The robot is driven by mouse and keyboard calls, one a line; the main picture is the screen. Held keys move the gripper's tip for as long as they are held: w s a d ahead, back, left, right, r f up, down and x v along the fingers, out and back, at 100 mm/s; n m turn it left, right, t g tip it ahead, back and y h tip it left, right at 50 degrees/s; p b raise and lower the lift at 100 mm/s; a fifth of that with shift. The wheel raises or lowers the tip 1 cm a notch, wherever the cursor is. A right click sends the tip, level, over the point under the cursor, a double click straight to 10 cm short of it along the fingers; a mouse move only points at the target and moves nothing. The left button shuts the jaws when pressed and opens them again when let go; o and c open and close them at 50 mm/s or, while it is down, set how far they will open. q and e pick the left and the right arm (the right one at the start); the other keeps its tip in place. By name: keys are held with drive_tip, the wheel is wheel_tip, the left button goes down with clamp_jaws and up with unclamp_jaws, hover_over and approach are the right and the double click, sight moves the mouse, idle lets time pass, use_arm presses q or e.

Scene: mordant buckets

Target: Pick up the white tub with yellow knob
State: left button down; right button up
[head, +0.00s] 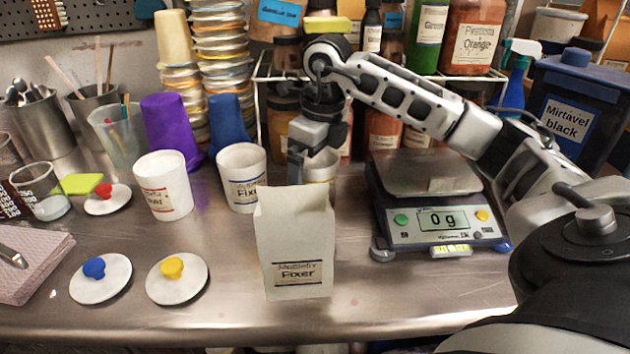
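A white lid with a yellow knob (172,268) lies flat on the steel bench at the front left, with no tub under it. Two open white tubs stand behind it: one with a red-lettered label (163,190) and one labelled Fixer (242,180). A third pale tub (324,168) is mostly hidden behind a white paper Fixer bag (295,235). My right gripper (308,172) points down at this third tub. The bag hides its fingertips, so whether it grips the tub is unclear. My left gripper is out of view.
Lids with a blue knob (94,268) and a red knob (104,195) lie on the left. A scale (440,215) reading 0 g stands on the right. Purple (168,130) and blue (228,122) cups stand behind the tubs.

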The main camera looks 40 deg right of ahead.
drive_tip(key=shift+f, duration=0.15)
drive_tip(key=shift+c, duration=0.3)
drive_tip(key=c, duration=1)
